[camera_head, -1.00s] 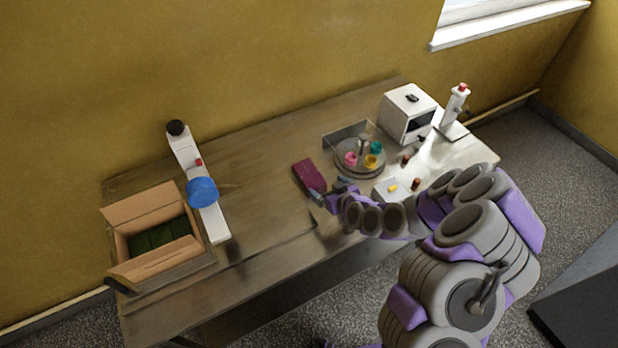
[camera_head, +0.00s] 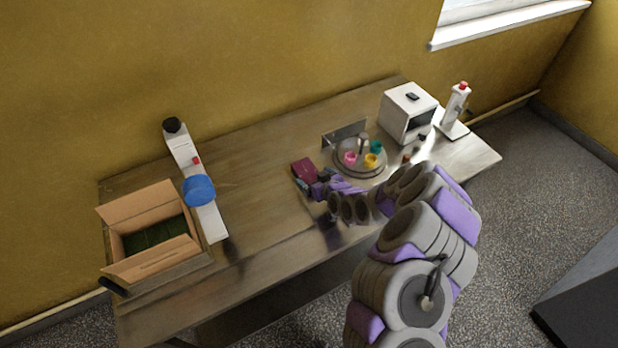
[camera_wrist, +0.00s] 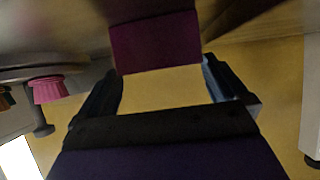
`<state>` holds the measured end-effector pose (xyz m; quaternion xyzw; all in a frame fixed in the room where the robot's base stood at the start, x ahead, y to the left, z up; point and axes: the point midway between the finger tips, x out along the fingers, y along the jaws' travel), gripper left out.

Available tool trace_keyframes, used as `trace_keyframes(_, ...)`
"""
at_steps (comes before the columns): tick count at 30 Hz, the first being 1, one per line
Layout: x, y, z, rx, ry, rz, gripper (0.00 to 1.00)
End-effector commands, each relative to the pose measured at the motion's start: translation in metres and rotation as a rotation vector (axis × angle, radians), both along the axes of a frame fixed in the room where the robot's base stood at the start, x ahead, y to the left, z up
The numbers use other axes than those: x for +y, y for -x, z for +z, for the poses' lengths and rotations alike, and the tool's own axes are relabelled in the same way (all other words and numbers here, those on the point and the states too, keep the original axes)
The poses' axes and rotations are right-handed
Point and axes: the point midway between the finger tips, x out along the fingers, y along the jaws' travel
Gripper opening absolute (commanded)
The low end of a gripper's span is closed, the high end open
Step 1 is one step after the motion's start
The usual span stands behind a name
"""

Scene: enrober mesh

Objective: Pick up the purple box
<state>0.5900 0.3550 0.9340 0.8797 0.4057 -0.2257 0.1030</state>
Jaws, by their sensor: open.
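The purple box (camera_head: 303,169), dark magenta, is on the wooden table, left of the round stand. My gripper (camera_head: 310,187) is at its near side and hides part of it. In the wrist view the box (camera_wrist: 155,42) shows just beyond the fingertips, roughly between the two fingers. My gripper (camera_wrist: 163,75) is open there, with a clear gap between its fingers. I cannot tell whether a finger touches the box.
A round stand (camera_head: 345,168) with pink, yellow and teal cups is close right of the box. A white oven-like unit (camera_head: 403,103) stands behind it. A white device with a blue disc (camera_head: 200,190) and an open cardboard box (camera_head: 190,254) are left. Bare table lies between.

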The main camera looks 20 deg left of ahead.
Motion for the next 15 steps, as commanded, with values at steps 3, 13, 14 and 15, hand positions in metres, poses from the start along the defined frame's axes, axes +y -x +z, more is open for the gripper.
trace_keyframes(3,0.012,-0.006,-0.009,-0.002,0.004,0.005,1.0)
trace_keyframes(13,0.019,-0.015,-0.011,-0.002,-0.004,0.0,1.0)
trace_keyframes(14,0.018,-0.015,-0.011,-0.001,-0.004,0.0,1.0)
trace_keyframes(15,0.018,-0.015,-0.011,-0.002,-0.005,0.0,1.0)
